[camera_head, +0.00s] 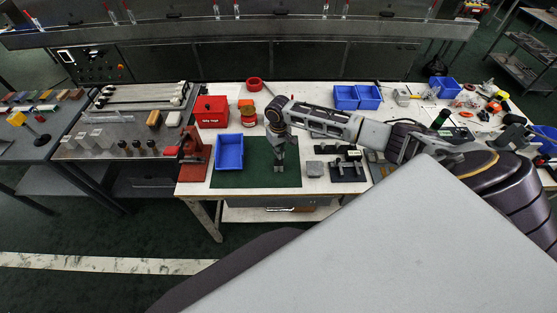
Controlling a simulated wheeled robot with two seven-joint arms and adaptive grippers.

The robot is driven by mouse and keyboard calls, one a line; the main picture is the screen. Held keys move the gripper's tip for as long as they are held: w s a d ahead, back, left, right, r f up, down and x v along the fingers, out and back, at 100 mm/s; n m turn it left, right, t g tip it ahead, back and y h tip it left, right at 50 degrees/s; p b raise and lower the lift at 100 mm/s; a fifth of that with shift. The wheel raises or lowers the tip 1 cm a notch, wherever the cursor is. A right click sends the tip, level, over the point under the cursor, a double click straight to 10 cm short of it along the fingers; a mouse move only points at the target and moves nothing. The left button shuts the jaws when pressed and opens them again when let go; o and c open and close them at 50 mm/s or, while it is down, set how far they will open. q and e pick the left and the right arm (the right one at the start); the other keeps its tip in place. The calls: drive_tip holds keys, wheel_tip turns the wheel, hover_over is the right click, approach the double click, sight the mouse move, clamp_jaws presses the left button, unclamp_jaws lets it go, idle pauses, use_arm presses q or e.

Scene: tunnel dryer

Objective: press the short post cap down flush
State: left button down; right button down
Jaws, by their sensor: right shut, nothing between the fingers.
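My right gripper (279,164) is shut and empty, pointing down over the dark green mat (229,180) at the bench's front middle. To its right, apart from it, a black fixture (349,176) stands on the white bench top with small upright posts and pale parts on it. The posts and caps are too small to tell which is the short one or how far its cap sits down. The gripper hides what lies directly under its fingertips. My left gripper is not in view.
A blue bin (229,152) stands on the mat left of the gripper. A grey block (315,169) sits between the mat and the fixture. A red toolbox (210,111) and a red press (193,155) stand at left. Two blue bins (357,97) stand behind my right arm.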

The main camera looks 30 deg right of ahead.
drive_tip(key=shift+r, duration=0.45)
drive_tip(key=shift+a, duration=0.1)
idle(0.4)
